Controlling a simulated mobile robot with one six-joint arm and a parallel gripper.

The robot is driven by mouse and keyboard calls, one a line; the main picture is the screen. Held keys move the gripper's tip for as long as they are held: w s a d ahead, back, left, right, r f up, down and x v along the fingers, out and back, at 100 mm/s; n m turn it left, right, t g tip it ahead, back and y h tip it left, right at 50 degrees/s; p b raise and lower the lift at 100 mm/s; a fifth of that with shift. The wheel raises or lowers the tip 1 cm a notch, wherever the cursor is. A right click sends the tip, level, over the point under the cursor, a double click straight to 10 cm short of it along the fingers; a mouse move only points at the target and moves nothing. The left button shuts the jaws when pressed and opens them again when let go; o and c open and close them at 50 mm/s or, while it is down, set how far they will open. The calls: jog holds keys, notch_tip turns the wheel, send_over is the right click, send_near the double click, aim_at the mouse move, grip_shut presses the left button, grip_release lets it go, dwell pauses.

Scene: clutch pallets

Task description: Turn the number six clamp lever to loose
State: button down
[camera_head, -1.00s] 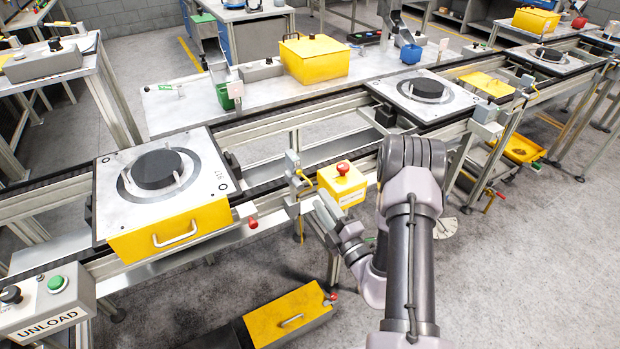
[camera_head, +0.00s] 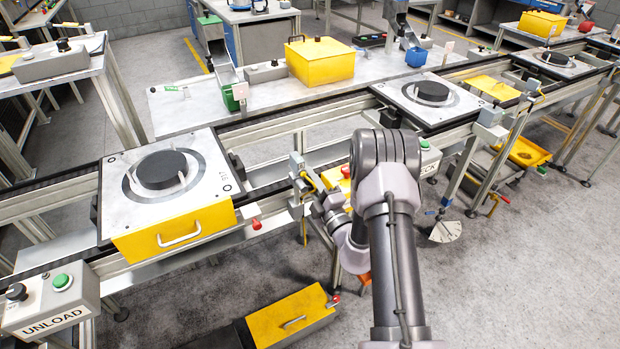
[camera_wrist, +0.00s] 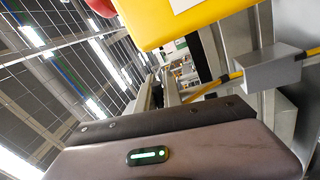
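Small levers with red ends show in the head view. One (camera_head: 256,224) sticks out at the front rail beside the near pallet (camera_head: 122,215), one (camera_head: 334,300) is at the low yellow drawer box, and one (camera_head: 503,198) hangs under the far rail at right. No number six can be read on any of them. My gripper (camera_head: 313,190) is in front of the rail, right of the near pallet, close to a grey post bracket. In the wrist view its dark palm edge shows, but the finger gap is unclear. No held thing is visible.
A yellow box with a red button (camera_head: 345,171) is partly behind my arm; a yellow box fills the top of the wrist view (camera_wrist: 165,22). The low yellow drawer box (camera_head: 290,318) stands on the floor. An UNLOAD button box (camera_head: 50,300) is at left.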

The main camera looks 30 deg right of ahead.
jog(key=shift+r+n+p, duration=0.1)
jog(key=shift+n+p, duration=0.2)
jog(key=shift+n, duration=0.2)
jog(key=c, duration=1.5)
grip_release()
jog(key=s+f, duration=0.3)
jog(key=s, duration=1.4)
jog(key=shift+d+f, duration=0.2)
jog(key=shift+d, duration=0.2)
